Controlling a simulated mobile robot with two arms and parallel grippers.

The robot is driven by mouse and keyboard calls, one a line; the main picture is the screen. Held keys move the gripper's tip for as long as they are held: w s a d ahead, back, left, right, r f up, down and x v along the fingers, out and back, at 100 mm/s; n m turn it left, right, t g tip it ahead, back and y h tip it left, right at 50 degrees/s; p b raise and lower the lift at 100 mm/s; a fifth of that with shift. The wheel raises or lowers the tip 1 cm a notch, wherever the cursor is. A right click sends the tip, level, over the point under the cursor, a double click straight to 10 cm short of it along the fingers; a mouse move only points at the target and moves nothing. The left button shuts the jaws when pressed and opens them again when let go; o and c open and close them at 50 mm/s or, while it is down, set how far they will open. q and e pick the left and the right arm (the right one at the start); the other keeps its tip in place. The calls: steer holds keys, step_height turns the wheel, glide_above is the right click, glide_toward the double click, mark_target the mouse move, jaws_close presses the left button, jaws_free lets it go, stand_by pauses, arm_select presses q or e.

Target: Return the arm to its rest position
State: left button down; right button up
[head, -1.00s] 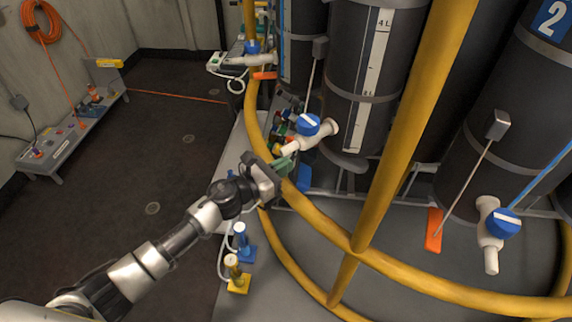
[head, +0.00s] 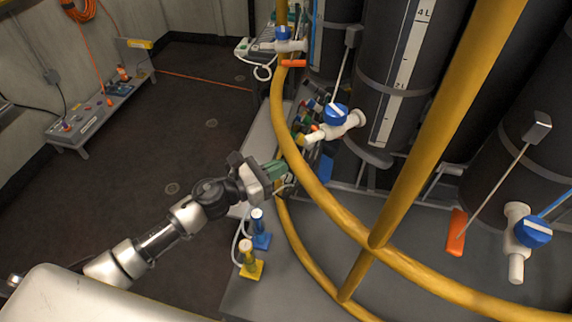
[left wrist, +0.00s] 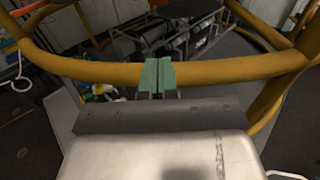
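My left arm comes in from the lower left of the head view, bent out toward the yellow rail. My left gripper (head: 282,172) has green fingertips and sits close to the rail (head: 310,187), below the blue-handled valve (head: 336,113). In the left wrist view the two green fingers (left wrist: 157,76) are pressed together with only a thin seam, and nothing shows between them. They overlap the rail there; I cannot tell whether they touch it. My right gripper is in neither view.
Dark cylinders (head: 398,75) with valves stand behind the rail. A grey bench (head: 98,115) is at the far left. The dark floor (head: 190,125) between is clear.

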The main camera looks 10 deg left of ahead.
arm_select(q)
steer(key=shift+v, duration=0.8)
